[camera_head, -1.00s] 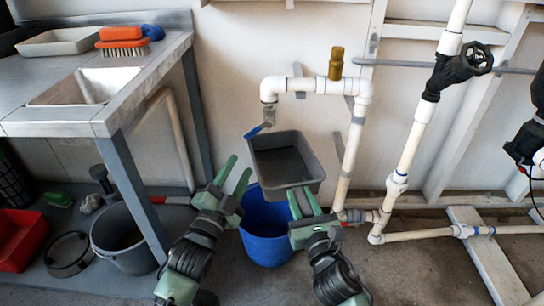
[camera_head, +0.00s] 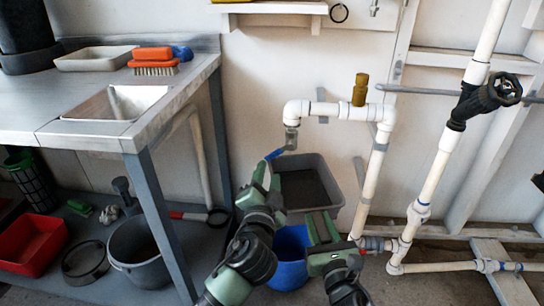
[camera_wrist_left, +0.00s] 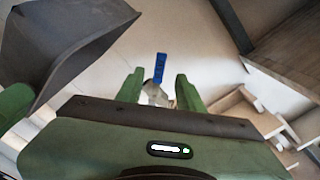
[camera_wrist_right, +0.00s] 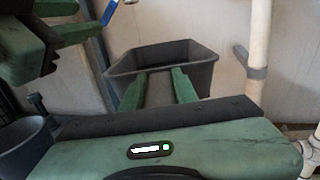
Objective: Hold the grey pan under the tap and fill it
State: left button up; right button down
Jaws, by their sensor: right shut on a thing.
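The grey pan (camera_head: 322,172) hangs in the air below the white pipe's tap (camera_head: 291,138), its open side up. No water shows in it or from the tap. My right gripper (camera_head: 321,217) is shut on the pan's near rim; the right wrist view shows the pan (camera_wrist_right: 190,52) ahead of the fingers. The tap's blue lever (camera_head: 275,154) points down to the left. My left gripper (camera_head: 267,176) is open just below the lever. In the left wrist view the lever (camera_wrist_left: 160,68) appears between its spread fingers, beyond their tips.
A blue bucket (camera_head: 291,270) stands on the floor below the pan. A steel sink bench (camera_head: 150,120) is at left, with a grey bucket (camera_head: 135,255) and red tub (camera_head: 35,245) beneath. White pipes with a black valve wheel (camera_head: 507,88) stand at right.

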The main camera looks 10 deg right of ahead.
aim_at(272, 157)
pick_arm(q)
jog(key=x, duration=0.8)
jog(key=shift+w+d, duration=0.1)
jog(key=shift+w, duration=0.2)
grip_shut()
jog(key=shift+f, duration=0.1)
dwell(1.1)
